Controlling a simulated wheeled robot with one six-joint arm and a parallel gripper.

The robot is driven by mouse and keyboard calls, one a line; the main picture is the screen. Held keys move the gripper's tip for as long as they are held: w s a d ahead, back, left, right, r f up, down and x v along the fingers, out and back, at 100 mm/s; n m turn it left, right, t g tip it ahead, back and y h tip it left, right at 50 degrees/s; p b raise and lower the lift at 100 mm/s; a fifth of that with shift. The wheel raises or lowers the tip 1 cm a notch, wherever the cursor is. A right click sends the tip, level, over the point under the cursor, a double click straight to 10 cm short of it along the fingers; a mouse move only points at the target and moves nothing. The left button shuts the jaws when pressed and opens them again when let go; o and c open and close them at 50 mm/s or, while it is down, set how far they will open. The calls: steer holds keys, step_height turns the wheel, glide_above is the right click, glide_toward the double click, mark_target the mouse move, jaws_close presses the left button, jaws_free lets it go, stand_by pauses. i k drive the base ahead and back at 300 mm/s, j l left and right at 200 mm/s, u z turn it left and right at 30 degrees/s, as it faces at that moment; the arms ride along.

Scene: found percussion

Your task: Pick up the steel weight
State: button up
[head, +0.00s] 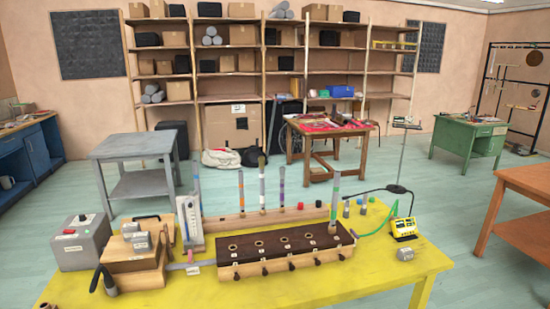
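A small grey metallic block (404,254) that looks like the steel weight lies on the yellow table (350,285), near its right front edge, in front of a yellow device. It stands apart from the other things. Another small grey block (140,240) with a pale label sits on the wooden box at the left; the labels are too small to read, so I cannot tell for sure which one is the weight. My gripper is not in view.
A long wooden block with a dark holed top (285,249) fills the table's middle. Tall tubes (262,190) stand behind it. A grey box (82,242) and wooden boxes (135,265) crowd the left. The front right tabletop is mostly clear.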

mark_target(128, 229)
steer(key=u, duration=1.3)
